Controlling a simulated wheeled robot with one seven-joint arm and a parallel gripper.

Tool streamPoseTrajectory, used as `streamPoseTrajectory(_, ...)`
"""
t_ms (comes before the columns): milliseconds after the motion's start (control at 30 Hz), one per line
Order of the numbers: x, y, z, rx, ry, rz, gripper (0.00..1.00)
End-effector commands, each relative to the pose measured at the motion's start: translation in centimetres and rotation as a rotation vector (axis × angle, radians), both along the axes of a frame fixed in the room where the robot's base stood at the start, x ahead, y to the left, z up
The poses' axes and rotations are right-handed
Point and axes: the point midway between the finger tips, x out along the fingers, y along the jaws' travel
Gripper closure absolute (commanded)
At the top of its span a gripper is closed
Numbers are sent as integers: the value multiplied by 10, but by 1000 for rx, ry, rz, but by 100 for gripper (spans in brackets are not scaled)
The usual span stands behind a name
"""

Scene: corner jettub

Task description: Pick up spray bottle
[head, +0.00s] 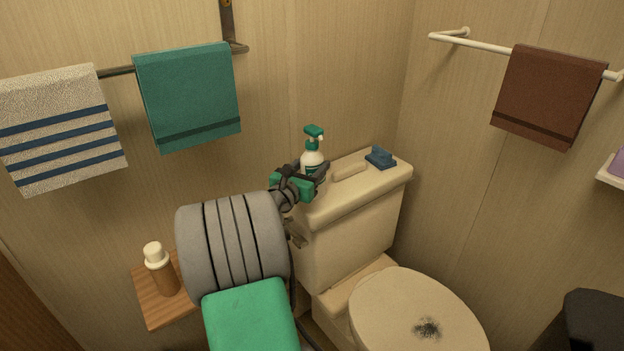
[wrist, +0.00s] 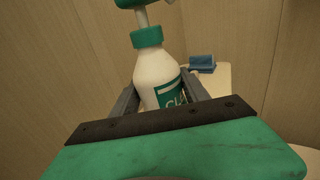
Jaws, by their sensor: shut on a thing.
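The spray bottle (head: 312,158) is white with a green trigger head and a green label. It stands upright at the left end of the toilet tank lid in the head view. My gripper (head: 318,172) is shut on the bottle's body, one finger on each side. In the wrist view the bottle (wrist: 158,75) is between the two fingers of my gripper (wrist: 160,97). The top of its head is cut off there, and its base is hidden behind my gripper. I cannot tell whether the base touches the lid.
The tank lid (head: 375,186) also holds a pale bar-shaped thing (head: 350,170) and a blue thing (head: 380,158). The toilet (head: 420,312) is below. A brown bottle (head: 162,272) stands on a wooden shelf (head: 158,315) at left. Towels hang on both walls.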

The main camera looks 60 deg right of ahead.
Motion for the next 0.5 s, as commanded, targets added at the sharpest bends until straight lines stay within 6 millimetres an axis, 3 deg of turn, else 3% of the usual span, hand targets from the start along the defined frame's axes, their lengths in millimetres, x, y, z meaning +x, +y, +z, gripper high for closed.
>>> streamPoseTrajectory(500,0,0,0,1,0,-1,95)
